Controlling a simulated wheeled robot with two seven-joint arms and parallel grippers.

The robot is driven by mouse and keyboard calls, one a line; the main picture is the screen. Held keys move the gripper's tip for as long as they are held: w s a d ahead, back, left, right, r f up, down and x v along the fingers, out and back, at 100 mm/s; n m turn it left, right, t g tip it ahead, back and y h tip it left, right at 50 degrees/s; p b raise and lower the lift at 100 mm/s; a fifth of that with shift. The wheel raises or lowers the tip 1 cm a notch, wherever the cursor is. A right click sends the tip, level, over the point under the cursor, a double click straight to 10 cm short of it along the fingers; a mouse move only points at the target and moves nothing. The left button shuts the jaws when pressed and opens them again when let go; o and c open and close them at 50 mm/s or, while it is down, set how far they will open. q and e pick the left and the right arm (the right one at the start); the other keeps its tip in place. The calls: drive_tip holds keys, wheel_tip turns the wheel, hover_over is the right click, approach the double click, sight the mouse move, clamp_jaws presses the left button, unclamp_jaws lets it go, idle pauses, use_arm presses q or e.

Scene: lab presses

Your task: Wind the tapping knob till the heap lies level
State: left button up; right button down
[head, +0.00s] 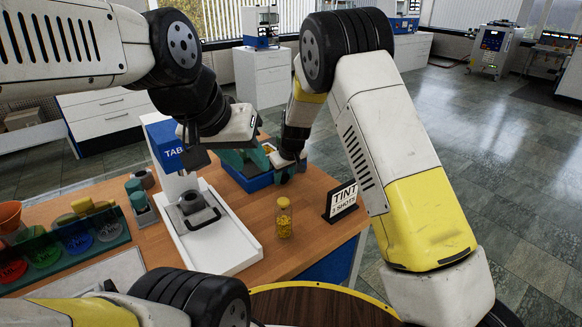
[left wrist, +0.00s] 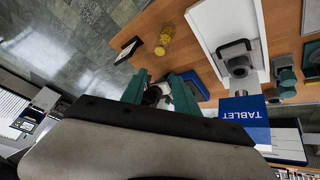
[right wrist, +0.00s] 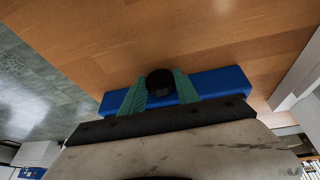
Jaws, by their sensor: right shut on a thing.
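The blue box (head: 246,180) stands at the back edge of the wooden bench, partly hidden by my grippers. A little yellow shows at its top, but the heap's shape cannot be made out. My right gripper (head: 288,168) is at the box's right end. In the right wrist view its teal fingers (right wrist: 160,90) are shut on a round black knob (right wrist: 160,82) in front of the blue box (right wrist: 225,84). My left gripper (head: 245,157) is over the box's left part. In the left wrist view its fingers (left wrist: 162,92) are apart, with white and dark shapes seen between them.
A white and blue tablet press (head: 215,238) stands left of the box. A jar of yellow pieces (head: 284,218) and a TINT 3 SHOTS sign (head: 342,201) stand to the front right. A rack of coloured cups (head: 62,245) is at left. Bare bench lies around the jar.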

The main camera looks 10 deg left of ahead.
drive_tip(key=shift+w+d+f+m+g+y, duration=0.1)
drive_tip(key=shift+d+m+g+y, duration=0.1)
drive_tip(key=shift+g+y, duration=0.25)
drive_tip(key=shift+w+d+m+g+y, duration=0.1)
drive_tip(key=shift+d+g+y, duration=0.05)
drive_tip(key=shift+g+y, duration=0.7)
drive_tip(key=shift+g, duration=0.1)
drive_tip(key=c, duration=0.9)
unclamp_jaws()
drive_tip(key=shift+a, duration=0.1)
drive_tip(key=shift+v, duration=3.95)
